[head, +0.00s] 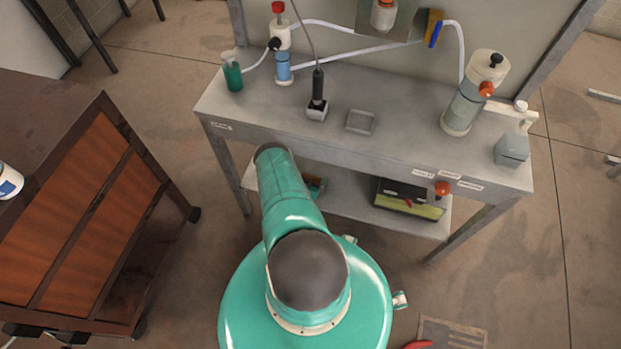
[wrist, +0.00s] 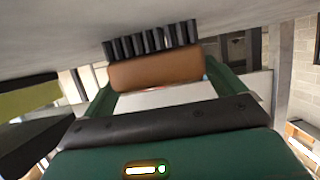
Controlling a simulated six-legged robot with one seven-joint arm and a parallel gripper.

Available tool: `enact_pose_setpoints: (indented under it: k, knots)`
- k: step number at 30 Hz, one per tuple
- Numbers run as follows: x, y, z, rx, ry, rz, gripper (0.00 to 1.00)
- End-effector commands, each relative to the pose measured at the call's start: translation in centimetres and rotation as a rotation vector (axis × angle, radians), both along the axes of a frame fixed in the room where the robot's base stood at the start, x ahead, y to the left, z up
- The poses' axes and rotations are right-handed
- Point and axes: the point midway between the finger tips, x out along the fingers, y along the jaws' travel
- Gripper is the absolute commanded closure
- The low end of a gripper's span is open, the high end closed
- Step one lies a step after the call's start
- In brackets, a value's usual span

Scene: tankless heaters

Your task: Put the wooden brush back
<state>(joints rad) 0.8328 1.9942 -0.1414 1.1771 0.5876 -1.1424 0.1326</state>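The wooden brush (wrist: 155,70) has a brown block and a row of black bristles. In the wrist view its bristles meet a grey surface (wrist: 60,50), which looks like the lower shelf seen upside down. My gripper (wrist: 160,80) has its two green fingers spread wide, at either end of the brush block. I cannot tell whether the fingers touch it. In the head view my arm reaches to the bench's front edge. The gripper is mostly hidden under the top, with a small green and reddish-brown patch (head: 315,187) showing above the shelf.
The grey bench (head: 400,148) carries a small tray (head: 360,122), pump cylinders, hoses and a green bottle (head: 232,76). A black and yellow-green box (head: 410,198) is on the lower shelf (head: 345,206), right of my arm. A wooden cabinet (head: 85,210) stands left.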

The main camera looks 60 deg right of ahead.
Motion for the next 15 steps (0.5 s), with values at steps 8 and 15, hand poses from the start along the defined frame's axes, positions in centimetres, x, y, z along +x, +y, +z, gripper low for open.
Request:
enact_pose_setpoints:
  k: [8, 15]
  knots:
    - [0.0, 0.1, 0.1, -0.001, 0.001, 0.0, 0.0]
    - [-0.2, 2.3, 1.0, 0.001, 0.002, 0.002, 0.0]
